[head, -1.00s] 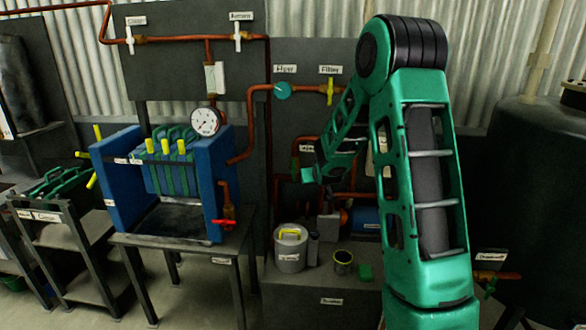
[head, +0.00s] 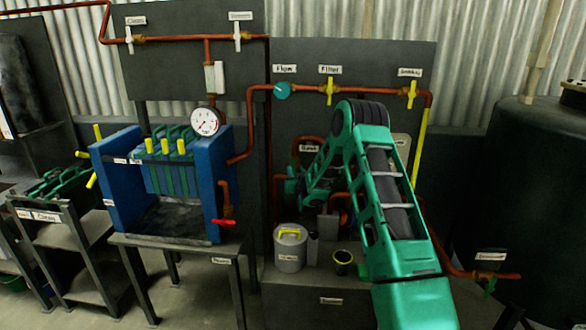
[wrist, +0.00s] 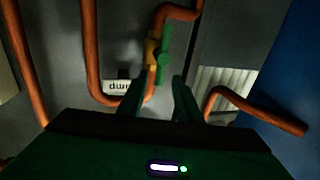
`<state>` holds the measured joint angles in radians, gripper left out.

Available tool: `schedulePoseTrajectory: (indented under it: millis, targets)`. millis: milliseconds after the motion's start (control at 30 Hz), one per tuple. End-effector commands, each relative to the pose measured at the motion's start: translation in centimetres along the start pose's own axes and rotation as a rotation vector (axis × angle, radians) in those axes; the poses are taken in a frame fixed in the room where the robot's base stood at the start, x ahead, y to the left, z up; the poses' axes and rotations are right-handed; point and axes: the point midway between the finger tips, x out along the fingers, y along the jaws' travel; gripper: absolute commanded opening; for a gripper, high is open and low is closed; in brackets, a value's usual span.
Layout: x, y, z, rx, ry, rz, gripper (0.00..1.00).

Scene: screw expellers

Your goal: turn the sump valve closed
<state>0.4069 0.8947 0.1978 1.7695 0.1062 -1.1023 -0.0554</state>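The sump valve shows in the wrist view as a yellow body (wrist: 152,52) on a copper pipe, with a green lever (wrist: 164,52) lying roughly along the picture's vertical. The upside-down label (wrist: 121,87) next to it reads like "Sump"; the same label shows in the head view (head: 309,148). My gripper (wrist: 161,80) is open, its two dark green fingers apart. The lever's lower end appears between the fingertips in the picture; I cannot tell whether they touch it. In the head view my gripper (head: 289,186) is by the pipes, and the sump lever cannot be made out.
Copper pipes (wrist: 93,50) run close on both sides of my gripper. In the head view, a grey lidded pot (head: 290,250) and a dark cup (head: 343,262) stand on the bench below. The blue filter press (head: 215,180) stands to the left, with a red-handled valve (head: 223,221).

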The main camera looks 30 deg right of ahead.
Motion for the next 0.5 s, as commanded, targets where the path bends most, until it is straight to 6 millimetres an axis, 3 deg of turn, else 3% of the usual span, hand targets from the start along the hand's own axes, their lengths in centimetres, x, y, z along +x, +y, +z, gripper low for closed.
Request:
schedulePoseTrajectory:
  millis: [200,500]
  targets:
    - [3.7,0.0,0.0,0.000,0.000,-0.001,0.32]
    - [6.1,-0.1,0.0,0.000,-0.001,-0.002,0.32]
